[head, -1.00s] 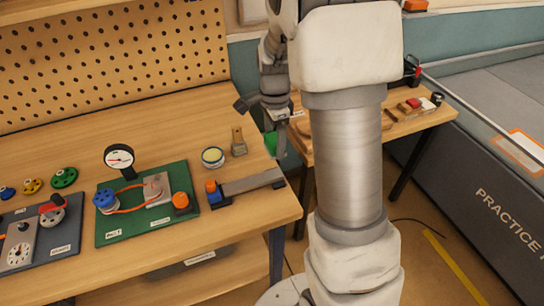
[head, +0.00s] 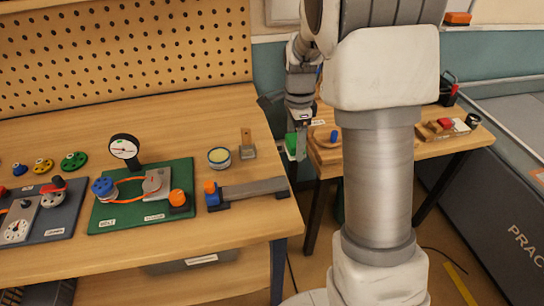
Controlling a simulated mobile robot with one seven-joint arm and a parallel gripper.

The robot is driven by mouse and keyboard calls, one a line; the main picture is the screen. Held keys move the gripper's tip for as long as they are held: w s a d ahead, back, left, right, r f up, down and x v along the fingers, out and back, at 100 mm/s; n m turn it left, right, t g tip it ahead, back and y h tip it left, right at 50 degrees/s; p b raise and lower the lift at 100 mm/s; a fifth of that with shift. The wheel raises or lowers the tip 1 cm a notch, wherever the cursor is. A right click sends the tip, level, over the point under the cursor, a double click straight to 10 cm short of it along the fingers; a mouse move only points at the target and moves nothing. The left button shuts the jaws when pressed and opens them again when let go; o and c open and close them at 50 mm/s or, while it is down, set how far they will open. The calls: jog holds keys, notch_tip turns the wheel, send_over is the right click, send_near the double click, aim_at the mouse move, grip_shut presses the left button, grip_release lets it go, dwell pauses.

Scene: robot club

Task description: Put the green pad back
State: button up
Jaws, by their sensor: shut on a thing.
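My gripper (head: 299,138) points down in the head view, between the pegboard workbench and the side table. It is shut on the green pad (head: 291,144), of which only a small part shows below and beside the fingers. The pad is held in front of the left end of a wooden block (head: 323,151) with a blue peg on the side table. I cannot tell whether the pad touches the block. The place where the pad belongs cannot be made out.
The workbench (head: 130,250) holds a green board (head: 110,222) with a gauge, a grey sliding fixture (head: 252,190), a round tin (head: 219,158) and a small wooden-handled tool (head: 247,146). The side table (head: 440,146) carries a tray with a red block (head: 445,123). My arm hides its middle.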

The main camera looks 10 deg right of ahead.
send_over(270, 163)
notch_tip(270, 163, down, 5)
jog(key=shift+d+r, duration=0.1)
jog(key=shift+f+b, duration=0.3)
jog(key=shift+f, duration=1.6)
jog(key=shift+f, duration=0.2)
jog(key=o, duration=1.2)
jog(key=shift+c, duration=0.2)
jog(key=shift+r, duration=0.15)
